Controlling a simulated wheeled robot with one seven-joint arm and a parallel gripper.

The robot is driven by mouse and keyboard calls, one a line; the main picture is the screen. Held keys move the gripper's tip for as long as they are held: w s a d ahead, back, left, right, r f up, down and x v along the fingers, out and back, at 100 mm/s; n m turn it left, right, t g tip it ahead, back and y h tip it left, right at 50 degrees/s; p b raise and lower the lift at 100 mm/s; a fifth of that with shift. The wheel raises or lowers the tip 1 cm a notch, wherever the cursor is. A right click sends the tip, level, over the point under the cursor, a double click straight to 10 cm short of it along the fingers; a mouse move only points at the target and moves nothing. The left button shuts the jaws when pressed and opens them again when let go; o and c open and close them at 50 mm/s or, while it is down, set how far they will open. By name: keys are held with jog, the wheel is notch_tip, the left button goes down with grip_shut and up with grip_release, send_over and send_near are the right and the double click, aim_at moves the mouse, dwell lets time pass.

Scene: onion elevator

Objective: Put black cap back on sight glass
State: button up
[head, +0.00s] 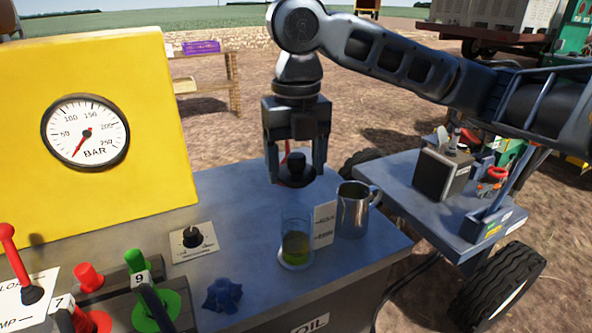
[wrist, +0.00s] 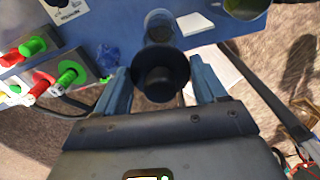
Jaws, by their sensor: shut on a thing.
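The black cap (head: 296,171) is a round disc with a knob on top. My gripper (head: 296,165) is shut on it and holds it above the back of the blue bench top, apart from the sight glass. In the wrist view the cap (wrist: 161,72) sits between the two fingers of my gripper (wrist: 161,80). The sight glass (head: 296,238) is a clear upright cylinder with green-yellow liquid in its lower part and an open top. It stands on the bench, in front of the cap. In the wrist view the sight glass (wrist: 159,27) shows just beyond the cap, which partly covers it.
A metal jug (head: 354,210) stands right of the sight glass, with a small white card (head: 325,224) between them. A yellow gauge panel (head: 150,180) rises at the left.

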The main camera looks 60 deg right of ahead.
jog(key=shift+f+b, duration=2.35)
jog(key=shift+f, duration=0.65)
jog(key=shift+f+b, duration=0.55)
jog(key=shift+f, duration=0.4)
dwell(0.3)
dwell(0.4)
jog(key=o, duration=1.1)
jog(key=shift+r, duration=0.15)
jog(key=shift+r+p, duration=2.8)
jog(key=shift+r, duration=0.55)
jog(key=shift+w, duration=0.1)
